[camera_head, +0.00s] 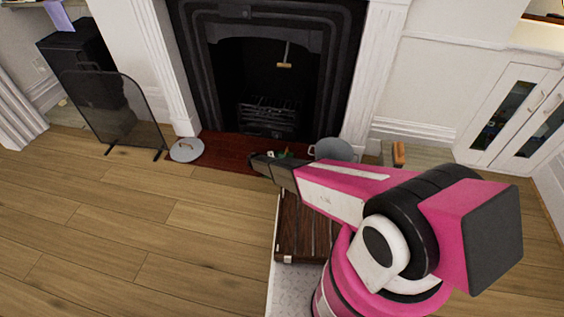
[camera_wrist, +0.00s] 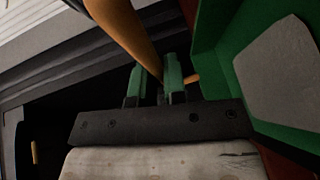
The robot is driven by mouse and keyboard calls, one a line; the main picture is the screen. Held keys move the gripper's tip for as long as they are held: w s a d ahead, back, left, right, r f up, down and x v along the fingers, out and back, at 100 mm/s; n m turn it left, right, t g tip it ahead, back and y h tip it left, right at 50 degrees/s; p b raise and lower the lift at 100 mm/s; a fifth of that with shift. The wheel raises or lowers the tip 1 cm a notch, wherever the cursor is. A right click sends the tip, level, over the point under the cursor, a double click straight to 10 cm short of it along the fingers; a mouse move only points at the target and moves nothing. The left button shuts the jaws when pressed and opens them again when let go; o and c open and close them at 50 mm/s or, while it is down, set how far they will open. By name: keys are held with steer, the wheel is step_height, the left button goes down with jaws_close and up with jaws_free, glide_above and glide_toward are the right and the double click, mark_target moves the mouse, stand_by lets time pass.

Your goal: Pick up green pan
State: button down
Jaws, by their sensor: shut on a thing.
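The green pan (camera_wrist: 225,45) fills the right side of the wrist view, close to my gripper, with a pale grey flat surface on it. My gripper (camera_wrist: 160,80) has its green-tinted fingers close together, shut on the pan at a wooden, orange-brown handle (camera_wrist: 122,30). A short wooden piece also shows between the right finger and the pan. In the head view only a small bit of green (camera_head: 284,154) shows by the end of my arm, at the hearth. My arm hides most of the pan there, and its fingertips are not clear.
A black fireplace (camera_head: 262,70) stands behind a red-brown hearth slab (camera_head: 228,152). A grey round lid-like thing (camera_head: 187,150) lies left, and a grey round pot-like thing (camera_head: 335,149) sits right. A dark screen (camera_head: 115,108) stands at left. Wooden floor (camera_head: 130,220) is clear at left.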

steer(key=s+a+r, duration=0.7)
steer(key=s+r, duration=0.2)
steer(key=r, duration=0.1)
steer(key=shift+r, duration=0.3)
steer(key=shift+a, duration=0.1)
stand_by(0.4)
